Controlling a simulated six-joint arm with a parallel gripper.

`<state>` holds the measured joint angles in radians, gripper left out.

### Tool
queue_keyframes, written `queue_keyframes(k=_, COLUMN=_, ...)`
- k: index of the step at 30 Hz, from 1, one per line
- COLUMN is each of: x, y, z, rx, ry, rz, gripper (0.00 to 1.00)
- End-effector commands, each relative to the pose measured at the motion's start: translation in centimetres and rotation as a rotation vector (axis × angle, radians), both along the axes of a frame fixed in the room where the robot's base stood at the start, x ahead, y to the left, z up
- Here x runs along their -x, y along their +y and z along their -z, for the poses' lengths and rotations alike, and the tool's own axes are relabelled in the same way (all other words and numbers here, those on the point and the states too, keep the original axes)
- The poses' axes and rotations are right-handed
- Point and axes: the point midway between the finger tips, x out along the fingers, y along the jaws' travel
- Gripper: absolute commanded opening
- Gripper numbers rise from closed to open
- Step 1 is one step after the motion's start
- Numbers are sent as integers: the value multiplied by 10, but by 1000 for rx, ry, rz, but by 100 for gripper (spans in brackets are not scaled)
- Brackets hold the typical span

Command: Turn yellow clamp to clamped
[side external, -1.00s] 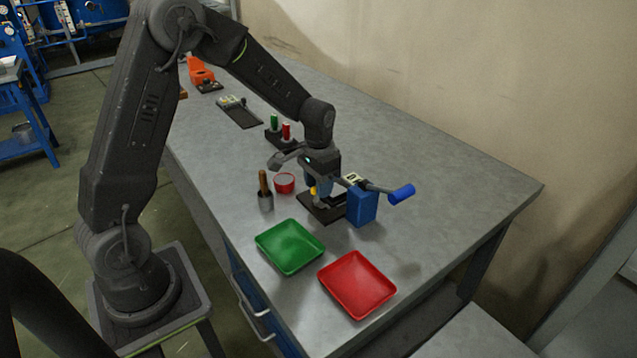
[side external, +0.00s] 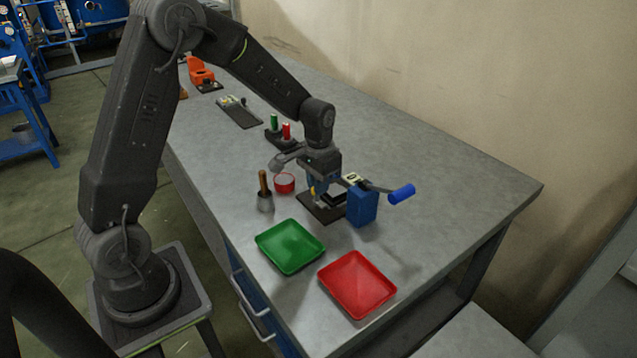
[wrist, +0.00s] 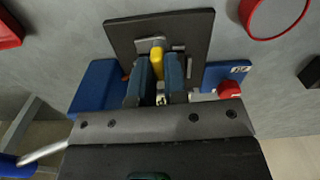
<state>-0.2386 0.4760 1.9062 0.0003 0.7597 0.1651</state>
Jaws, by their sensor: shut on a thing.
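The yellow clamp (wrist: 156,60) sits on a dark base plate (wrist: 189,22) in the wrist view, between the two blue fingers of my gripper (wrist: 157,75). My gripper is shut on the clamp, and the fingers hide much of it. In the side view my gripper (side external: 319,192) points down over the dark base plate (side external: 325,211). Only a small bit of the yellow clamp (side external: 313,190) shows there beside the fingers. I cannot tell the clamp's exact angle.
A blue box (side external: 362,206) with a blue-handled crank (side external: 401,194) stands right against the plate. A red-rimmed dish (side external: 284,183) and a mortar with pestle (side external: 265,197) stand left. Green (side external: 290,246) and red (side external: 357,284) trays lie in front. The table's right side is clear.

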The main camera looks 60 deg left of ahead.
Motion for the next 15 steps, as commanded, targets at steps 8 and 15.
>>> queue_keyframes(k=8, x=0, y=1, z=-1, rx=1, ry=-1, rz=-207, gripper=0)
queue_keyframes(k=15, x=0, y=2, z=-1, rx=1, ry=-1, rz=-435, gripper=0)
